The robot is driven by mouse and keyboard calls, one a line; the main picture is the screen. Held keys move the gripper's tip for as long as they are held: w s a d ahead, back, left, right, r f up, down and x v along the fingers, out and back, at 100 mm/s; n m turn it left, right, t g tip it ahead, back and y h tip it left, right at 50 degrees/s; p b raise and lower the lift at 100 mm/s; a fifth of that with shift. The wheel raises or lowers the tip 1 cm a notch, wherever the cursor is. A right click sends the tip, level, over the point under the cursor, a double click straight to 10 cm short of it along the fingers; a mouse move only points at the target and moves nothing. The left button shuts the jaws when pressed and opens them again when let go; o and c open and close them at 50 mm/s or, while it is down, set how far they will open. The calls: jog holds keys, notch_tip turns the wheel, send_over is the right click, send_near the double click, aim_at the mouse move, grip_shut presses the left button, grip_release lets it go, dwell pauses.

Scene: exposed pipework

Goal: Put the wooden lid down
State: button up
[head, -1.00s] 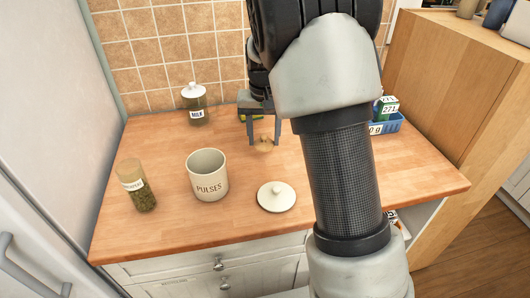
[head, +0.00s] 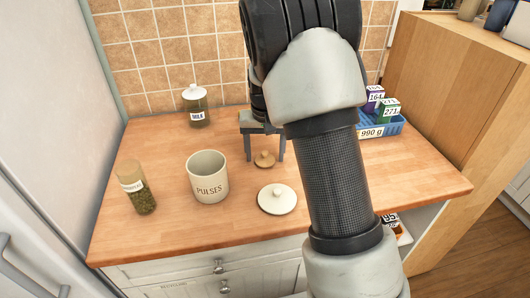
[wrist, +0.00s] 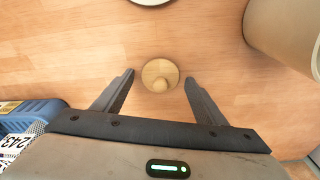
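The round wooden lid (head: 264,159) with a small knob lies on the wooden counter, near its middle. In the wrist view the lid (wrist: 160,75) sits just beyond and between my fingertips, with a gap on both sides. My gripper (head: 264,158) is open, its two fingers spread on either side of the lid in the head view. In the wrist view my gripper (wrist: 158,80) is empty and touches nothing that I can see. The exact height of the fingertips above the counter cannot be told.
A cream PULSES pot (head: 208,177) stands open to the left, with a cream lid (head: 277,199) lying in front. A jar of green contents (head: 137,188) and a MILK jar (head: 196,107) stand farther left. A blue basket (head: 382,126) with boxes is at right.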

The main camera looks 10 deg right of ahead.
aim_at(265, 163)
notch_tip(265, 163, up, 12)
jog(key=s+p, duration=0.2)
jog(key=s+r+n+t+y, duration=0.1)
jog(key=s+r+t, duration=0.1)
jog(key=s+r, duration=0.85)
jog(key=s+f+n+t, duration=0.1)
jog(key=s+t, duration=0.1)
jog(key=s, duration=1.4)
jog(key=shift+s+f+n+h, duration=0.25)
jog(key=shift+f+n+h, duration=0.05)
notch_tip(265, 163, up, 11)
jog(key=p, duration=1)
jog(key=shift+f, duration=0.2)
